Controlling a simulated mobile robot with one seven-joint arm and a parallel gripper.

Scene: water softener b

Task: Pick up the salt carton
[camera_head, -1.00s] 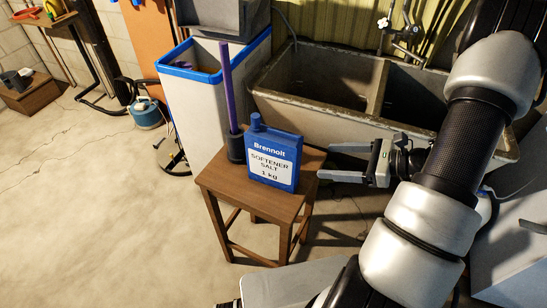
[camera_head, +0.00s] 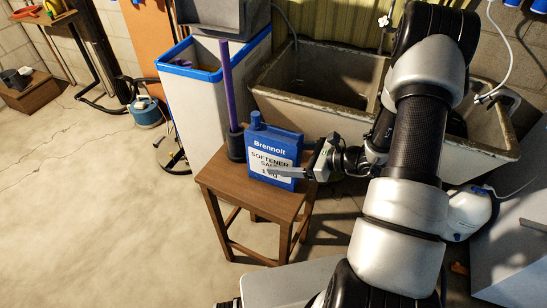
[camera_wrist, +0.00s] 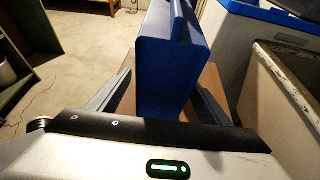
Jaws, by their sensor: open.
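The salt carton (camera_head: 270,155) is a blue upright block with a white label and a cap at its top left. It stands on a small brown wooden stool (camera_head: 232,187). My gripper (camera_head: 285,168) is at the carton's right side, with one finger crossing in front of the label. In the wrist view the carton (camera_wrist: 168,75) rises between the two fingers of my gripper (camera_wrist: 160,95). The fingers are apart, one on each side of it, with gaps showing. The far finger is hidden behind the carton in the head view.
A purple pole with a dark base (camera_head: 235,145) stands on the stool just left of the carton. A white bin with a blue rim (camera_head: 190,105) is behind it. A stone double sink (camera_head: 320,100) is behind and to the right. Floor (camera_head: 110,220) at left is open.

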